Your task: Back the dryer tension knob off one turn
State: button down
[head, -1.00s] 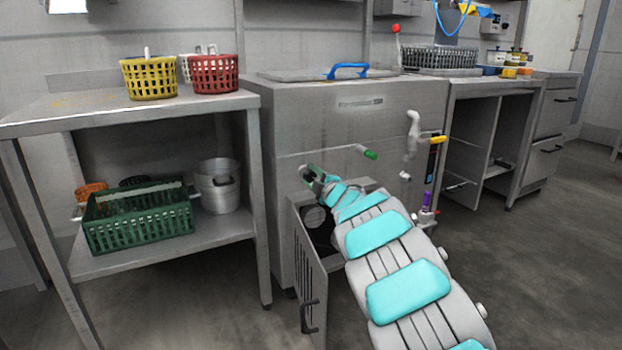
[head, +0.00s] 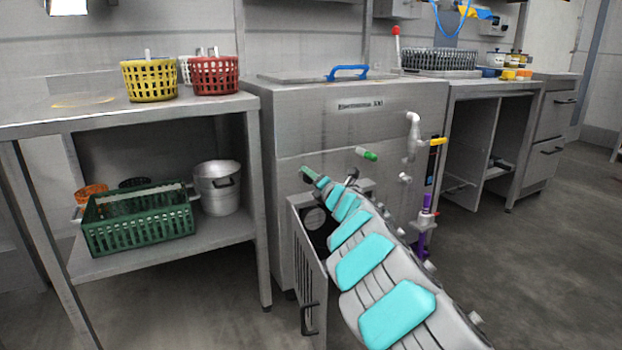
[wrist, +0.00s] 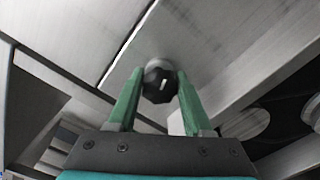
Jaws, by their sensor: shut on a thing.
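In the wrist view a black knob (wrist: 158,86) with a short white mark stands on a pale round collar on a metal panel. It is the only knob between my fingers, and I take it as the dryer tension knob. My gripper (wrist: 157,92) has its two green fingers shut on the knob, one on each side. The white mark points nearly straight up in that view, leaning slightly right. In the head view my gripper (head: 308,174) is at the front of the steel machine (head: 345,125), above an open compartment. The knob cannot be made out there.
A slatted door (head: 309,275) stands open below my arm. A green-tipped handle (head: 366,154), a yellow-handled lever (head: 438,141) and a purple-capped part (head: 427,202) are right of my gripper. A shelf table (head: 20,122) with baskets stands left. Floor at right is clear.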

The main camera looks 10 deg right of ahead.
jog(key=shift+f+n, duration=0.15)
jog(key=shift+n, duration=0.65)
jog(key=shift+a, duration=0.1)
jog(key=shift+c, duration=1.6)
grip_release()
jog(key=shift+s, duration=0.15)
jog(key=v, duration=0.7)
jog(key=shift+s+d, duration=0.2)
jog(key=shift+p, duration=0.3)
